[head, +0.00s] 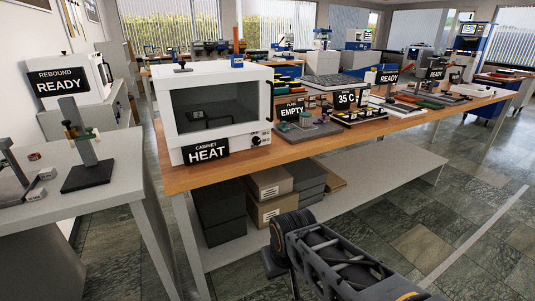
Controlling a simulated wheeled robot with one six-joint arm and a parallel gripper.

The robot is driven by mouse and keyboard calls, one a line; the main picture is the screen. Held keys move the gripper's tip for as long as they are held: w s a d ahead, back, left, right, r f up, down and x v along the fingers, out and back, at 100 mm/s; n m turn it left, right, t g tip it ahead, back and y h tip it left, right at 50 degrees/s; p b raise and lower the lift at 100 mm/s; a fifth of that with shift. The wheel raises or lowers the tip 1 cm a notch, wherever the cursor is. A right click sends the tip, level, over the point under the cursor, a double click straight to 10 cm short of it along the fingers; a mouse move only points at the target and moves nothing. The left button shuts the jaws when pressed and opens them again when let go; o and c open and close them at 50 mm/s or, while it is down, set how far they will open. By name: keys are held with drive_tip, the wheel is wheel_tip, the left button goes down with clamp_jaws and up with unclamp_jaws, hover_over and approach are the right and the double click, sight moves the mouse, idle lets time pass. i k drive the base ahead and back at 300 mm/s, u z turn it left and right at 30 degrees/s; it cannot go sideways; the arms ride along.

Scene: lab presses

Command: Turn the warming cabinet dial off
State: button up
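The warming cabinet (223,76) is a white box with a dark glass door, standing at the left end of the wooden bench. A black sign (206,151) at its lower front reads "CABINET HEAT". A small dark dial (256,140) with a pale surround sits at the lower right of its front; its pointer is too small to read. My dark arm reaches in from the bottom right, below and in front of the bench, well apart from the dial. I cannot make out my gripper's fingers.
The wooden bench (176,181) also carries a plate stand signed "EMPTY" (292,111) and a "35 C" sign (345,98), right of the cabinet. Cardboard boxes (270,184) lie on the shelf below. A grey table (105,178) stands at left. Floor at right is clear.

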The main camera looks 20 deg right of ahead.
sight(256, 140)
drive_tip(key=z, duration=0.1)
drive_tip(key=k, duration=0.5)
drive_tip(key=u, duration=0.75)
drive_tip(key=i, duration=1.55)
drive_tip(key=z, duration=0.75)
